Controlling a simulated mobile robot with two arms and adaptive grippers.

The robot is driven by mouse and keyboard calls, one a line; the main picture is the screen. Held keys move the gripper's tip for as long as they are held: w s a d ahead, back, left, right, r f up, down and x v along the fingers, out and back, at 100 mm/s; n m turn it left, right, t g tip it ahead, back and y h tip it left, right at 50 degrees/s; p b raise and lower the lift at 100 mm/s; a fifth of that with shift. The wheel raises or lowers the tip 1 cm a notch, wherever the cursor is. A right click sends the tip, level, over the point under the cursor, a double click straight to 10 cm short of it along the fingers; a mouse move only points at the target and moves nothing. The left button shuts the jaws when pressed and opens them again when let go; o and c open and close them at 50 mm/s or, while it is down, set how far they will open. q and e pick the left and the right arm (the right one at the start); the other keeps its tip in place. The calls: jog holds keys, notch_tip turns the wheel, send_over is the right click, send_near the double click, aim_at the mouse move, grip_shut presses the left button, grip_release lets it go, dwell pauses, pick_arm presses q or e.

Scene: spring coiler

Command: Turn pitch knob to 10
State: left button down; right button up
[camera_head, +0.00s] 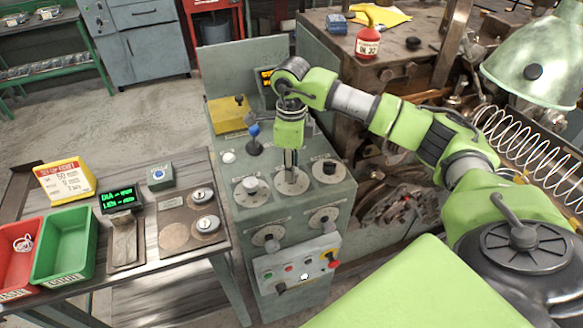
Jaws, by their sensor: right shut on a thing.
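The grey control console (240,243) stands in the middle of the view, with several round dials on its sloped top and front. My right gripper (290,169) comes down from above and is shut on the middle knob (291,178) of the upper row. The gripper's fingers hide most of that knob, and its pointer and scale numbers are too small to read. The left knob (250,185) is pale and the right knob (329,167) is dark; both are free. I cannot read which label says pitch. My left gripper is not in view.
Below the dials is a button panel (297,266) with a red knob. A bench on the left holds a green bin (65,247), a red bin (18,262), a ticket sign (65,179) and a green-lit display (119,199). A lamp (533,70) and coiled spring (520,150) are right.

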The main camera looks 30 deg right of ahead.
jog(key=shift+f+m+b, duration=0.15)
jog(key=shift+m+b, duration=0.6)
jog(key=shift+m, duration=0.45)
jog(key=m+b, duration=0.1)
jog(key=m, duration=0.1)
jog(key=shift+m, duration=0.3)
jog(key=m+b, duration=0.1)
jog(key=m, duration=0.1)
jog(key=shift+m, duration=0.4)
jog(key=m+b, duration=0.1)
jog(key=m, duration=0.2)
jog(key=shift+m, duration=0.3)
jog(key=m+b, duration=0.1)
jog(key=m, duration=0.7)
jog(key=m+b, duration=0.1)
jog(key=m, duration=0.2)
jog(key=shift+d+r+m, duration=0.1)
jog(key=shift+r+m, duration=0.1)
jog(key=shift+m, duration=0.1)
jog(key=o, duration=1.1)
